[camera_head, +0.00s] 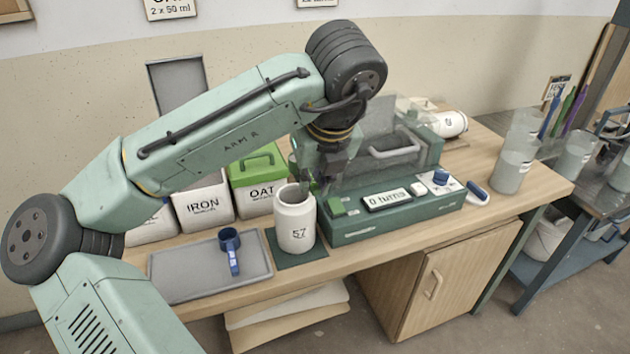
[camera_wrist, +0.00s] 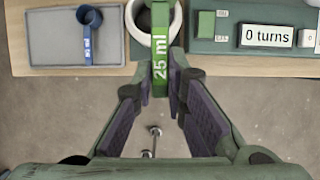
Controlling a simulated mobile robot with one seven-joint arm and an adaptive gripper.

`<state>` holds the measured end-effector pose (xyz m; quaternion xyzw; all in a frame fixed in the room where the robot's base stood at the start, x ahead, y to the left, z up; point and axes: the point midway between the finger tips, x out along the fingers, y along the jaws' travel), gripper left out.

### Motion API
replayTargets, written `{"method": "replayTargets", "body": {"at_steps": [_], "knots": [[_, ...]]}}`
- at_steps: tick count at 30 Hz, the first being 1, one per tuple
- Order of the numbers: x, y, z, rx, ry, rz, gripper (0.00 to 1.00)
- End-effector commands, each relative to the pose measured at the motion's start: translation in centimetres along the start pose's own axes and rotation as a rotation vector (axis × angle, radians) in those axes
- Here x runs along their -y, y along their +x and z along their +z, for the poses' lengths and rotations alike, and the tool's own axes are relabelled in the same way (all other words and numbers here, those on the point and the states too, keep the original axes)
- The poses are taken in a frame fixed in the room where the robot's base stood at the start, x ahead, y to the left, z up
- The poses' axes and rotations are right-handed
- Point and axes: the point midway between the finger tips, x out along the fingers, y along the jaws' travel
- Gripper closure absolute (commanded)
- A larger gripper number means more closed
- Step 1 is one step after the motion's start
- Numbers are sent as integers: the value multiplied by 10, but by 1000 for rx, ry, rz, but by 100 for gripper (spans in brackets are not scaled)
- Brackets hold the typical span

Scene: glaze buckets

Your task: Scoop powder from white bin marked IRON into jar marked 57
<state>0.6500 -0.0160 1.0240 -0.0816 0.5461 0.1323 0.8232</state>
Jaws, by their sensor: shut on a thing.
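The white jar marked 57 (camera_head: 296,232) stands upright and open on a dark green mat. The white bin marked IRON (camera_head: 203,209) stands behind the tray, partly hidden by my arm. My gripper (camera_wrist: 171,88) is shut on the green handle of a scoop marked 25 ml (camera_wrist: 160,62). The handle points toward the jar's mouth (camera_wrist: 177,22), and the scoop's front end lies over or in that mouth, cut off by the frame. In the head view my gripper (camera_head: 326,172) is beside the jar's top. I cannot see whether the scoop holds powder.
A blue scoop (camera_head: 231,250) lies on the grey tray (camera_head: 190,287). A green-lidded OAT bin (camera_head: 252,180) stands behind the jar. Right of the jar is a green machine (camera_head: 400,215) reading 0 turns. A grey panel (camera_head: 178,80) stands upright behind the IRON bin.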

Motion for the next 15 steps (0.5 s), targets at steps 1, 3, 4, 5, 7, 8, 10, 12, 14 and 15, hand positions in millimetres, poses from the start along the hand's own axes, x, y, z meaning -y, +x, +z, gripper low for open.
{"method": "replayTargets", "body": {"at_steps": [1,3,4,5,7,8,10,12,14,15], "knots": [[0,2,-1,1,0,0,100],[0,5,-2,1,0,1,100],[0,6,-2,1,0,1,100],[0,8,-3,1,0,1,100],[0,12,-5,1,0,1,100],[0,14,-6,1,0,1,100],[0,18,-7,1,0,2,100],[0,22,-9,1,0,1,100],[0,25,-10,0,0,1,100],[0,27,-11,0,0,1,100]]}}
